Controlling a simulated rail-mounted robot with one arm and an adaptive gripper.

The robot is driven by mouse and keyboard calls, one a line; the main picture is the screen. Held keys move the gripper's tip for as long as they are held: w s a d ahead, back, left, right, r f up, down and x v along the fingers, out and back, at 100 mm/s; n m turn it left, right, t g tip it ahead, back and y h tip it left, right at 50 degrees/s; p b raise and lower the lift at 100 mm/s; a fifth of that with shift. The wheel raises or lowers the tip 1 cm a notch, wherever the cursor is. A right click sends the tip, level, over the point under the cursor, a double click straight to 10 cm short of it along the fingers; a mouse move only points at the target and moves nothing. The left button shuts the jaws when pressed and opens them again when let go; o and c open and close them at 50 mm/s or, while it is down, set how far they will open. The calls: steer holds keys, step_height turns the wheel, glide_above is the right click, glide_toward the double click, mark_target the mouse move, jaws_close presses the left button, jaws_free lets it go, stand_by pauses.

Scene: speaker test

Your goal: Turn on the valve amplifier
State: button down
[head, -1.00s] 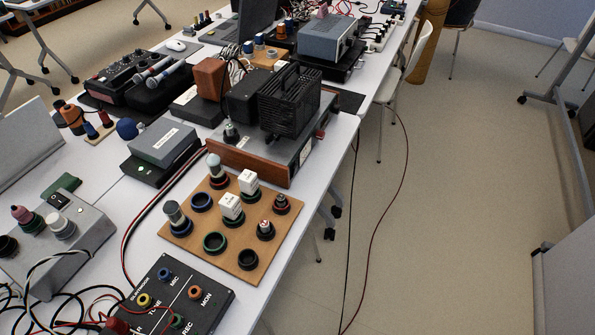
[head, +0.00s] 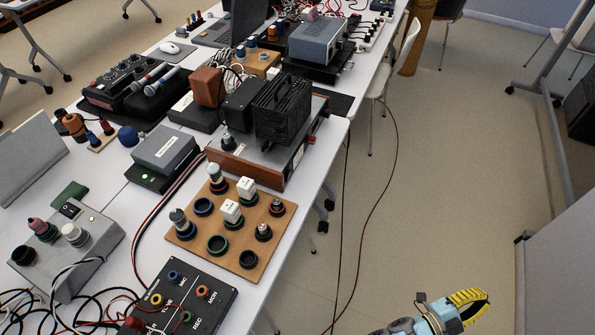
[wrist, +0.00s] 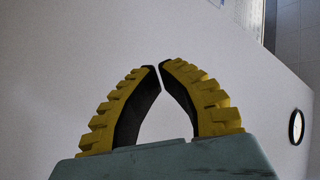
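The valve amplifier appears to be the grey-topped unit with a wooden front (head: 243,171), on the table in the head view. A black cage (head: 281,108) and a black box stand on its top, with a small valve at its near left corner. I cannot make out its switch or whether it is on. My gripper (head: 487,296) is at the lower right of the head view, over the floor and well away from the amplifier. In the wrist view its two yellow fingers (wrist: 158,66) lean together, tips almost touching, with nothing between them.
A wooden board with valves and sockets (head: 193,243) lies in front of the amplifier. A black control box (head: 214,293), a grey tester (head: 92,249) and cables crowd the near table. A white chair (head: 404,62) stands right of the table. The floor (head: 440,190) there is largely clear.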

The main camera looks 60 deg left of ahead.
steer(key=w+a+f+m+g+y+p, duration=0.1)
steer(key=w+a+f+g+y+p, duration=0.15)
steer(key=a, duration=0.35)
steer(key=w+a+f+g+y+p, duration=0.1)
steer(key=w+a+g+y+p, duration=0.15)
steer(key=a, duration=0.35)
steer(key=w+a+f+m+g+y+p, duration=0.1)
steer(key=a+f+g+y+p, duration=0.2)
steer(key=a, duration=0.4)
steer(key=s+a+r+g+y+p, duration=0.1)
steer(key=s+a+r+g+y, duration=0.1)
steer(key=s+a+r+g, duration=0.3)
steer(key=s+a+g+y+p, duration=0.1)
steer(key=a+g+p, duration=0.1)
steer(key=a, duration=0.6)
steer(key=s+a+r+n+g+p, duration=0.1)
steer(key=s+a+r+g+p, duration=0.1)
steer(key=s+a+r+g, duration=0.2)
steer(key=s+a+r+n+g+p, duration=0.1)
steer(key=s+a+r+g+p, duration=0.2)
steer(key=s+r+g, duration=0.5)
steer(key=s+r, duration=0.3)
steer(key=s, duration=0.4)
steer(key=shift+a+r, duration=0.35)
